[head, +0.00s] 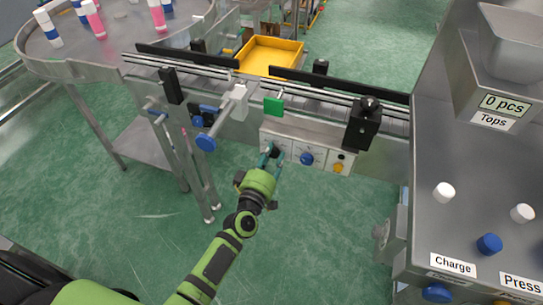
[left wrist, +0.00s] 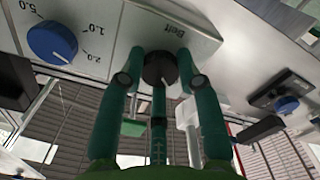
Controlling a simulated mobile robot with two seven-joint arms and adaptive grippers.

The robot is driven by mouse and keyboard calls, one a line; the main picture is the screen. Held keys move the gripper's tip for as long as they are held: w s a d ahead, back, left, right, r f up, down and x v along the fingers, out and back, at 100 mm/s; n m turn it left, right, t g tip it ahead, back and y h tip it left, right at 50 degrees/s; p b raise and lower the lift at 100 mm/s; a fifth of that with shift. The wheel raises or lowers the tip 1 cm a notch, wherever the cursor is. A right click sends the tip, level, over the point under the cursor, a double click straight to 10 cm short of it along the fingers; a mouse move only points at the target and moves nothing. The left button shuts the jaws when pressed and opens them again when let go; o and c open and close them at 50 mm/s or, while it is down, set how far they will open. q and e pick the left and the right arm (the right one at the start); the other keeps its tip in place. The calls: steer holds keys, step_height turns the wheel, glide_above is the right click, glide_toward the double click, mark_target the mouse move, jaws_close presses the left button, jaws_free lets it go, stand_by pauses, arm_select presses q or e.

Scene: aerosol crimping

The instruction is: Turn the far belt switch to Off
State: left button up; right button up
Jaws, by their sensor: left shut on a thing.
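The far belt switch is a dark round knob (left wrist: 160,68) under the word "Belt" on the white control panel (head: 322,158) at the conveyor's side. My left gripper (left wrist: 158,72) has its green fingers on both sides of this knob and is shut on it. In the head view the left gripper (head: 271,156) reaches the panel's left part, and its fingers hide the knob there. A pale mark shows on the knob's lower edge in the left wrist view, but I cannot read the setting. My right gripper is in neither view.
A blue dial (head: 306,158) sits right of the gripper on the panel, with a yellow button (head: 338,168) beyond. A blue-ended clamp handle (head: 206,142) juts out at left. A yellow tray (head: 268,56) stands behind the conveyor. A steel machine (head: 470,190) fills the right side.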

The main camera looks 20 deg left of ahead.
arm_select(q)
steer(key=shift+f, duration=0.15)
steer(key=o, duration=1.1)
steer(key=shift+o, duration=0.2)
steer(key=shift+s, duration=0.1)
steer(key=s, duration=1.2)
steer(key=shift+a, duration=0.15)
steer(key=shift+w, duration=0.1)
